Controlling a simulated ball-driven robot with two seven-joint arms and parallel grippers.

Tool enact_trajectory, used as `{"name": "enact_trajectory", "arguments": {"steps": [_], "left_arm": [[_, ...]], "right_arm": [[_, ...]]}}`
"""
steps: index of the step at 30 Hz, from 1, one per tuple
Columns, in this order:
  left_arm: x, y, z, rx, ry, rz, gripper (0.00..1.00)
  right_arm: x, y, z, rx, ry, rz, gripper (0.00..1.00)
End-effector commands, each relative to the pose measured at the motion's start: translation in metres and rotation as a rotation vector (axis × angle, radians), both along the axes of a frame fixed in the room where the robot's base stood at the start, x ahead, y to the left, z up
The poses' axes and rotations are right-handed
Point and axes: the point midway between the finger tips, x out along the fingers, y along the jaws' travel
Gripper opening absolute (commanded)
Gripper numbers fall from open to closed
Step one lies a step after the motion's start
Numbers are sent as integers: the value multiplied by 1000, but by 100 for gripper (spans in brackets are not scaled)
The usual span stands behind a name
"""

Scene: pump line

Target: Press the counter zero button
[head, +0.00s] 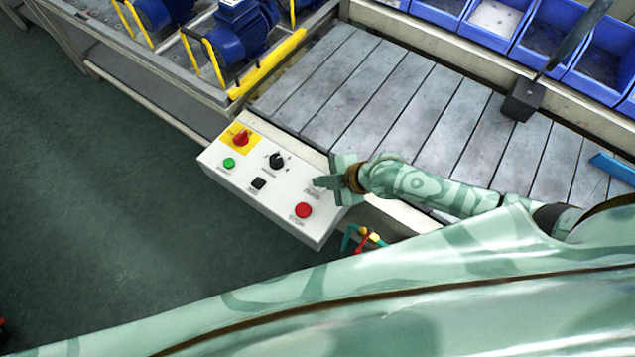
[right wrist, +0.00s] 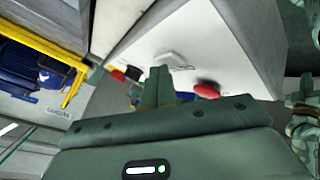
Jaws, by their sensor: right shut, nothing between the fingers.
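In the head view the gripper seems to hide this button. The right gripper is shut and empty. I cannot tell whether its tips touch the button.
Blue pumps (head: 245,30) stand behind yellow rails. Blue bins (head: 545,35) line the conveyor (head: 400,100).

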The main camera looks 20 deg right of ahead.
Motion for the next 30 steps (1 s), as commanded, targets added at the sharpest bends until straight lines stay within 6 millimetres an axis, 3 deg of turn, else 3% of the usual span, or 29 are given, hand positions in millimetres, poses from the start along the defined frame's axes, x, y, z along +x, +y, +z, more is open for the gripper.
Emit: {"name": "enact_trajectory", "arguments": {"steps": [7,20,30], "left_arm": [[3,0,14,0,-6,0,0],[3,0,16,0,-7,0,0],[7,0,47,-1,-18,0,0]], "right_arm": [[0,0,15,-2,-1,1,0],[0,0,18,0,-1,1,0],[0,0,51,-1,-2,1,0]]}}
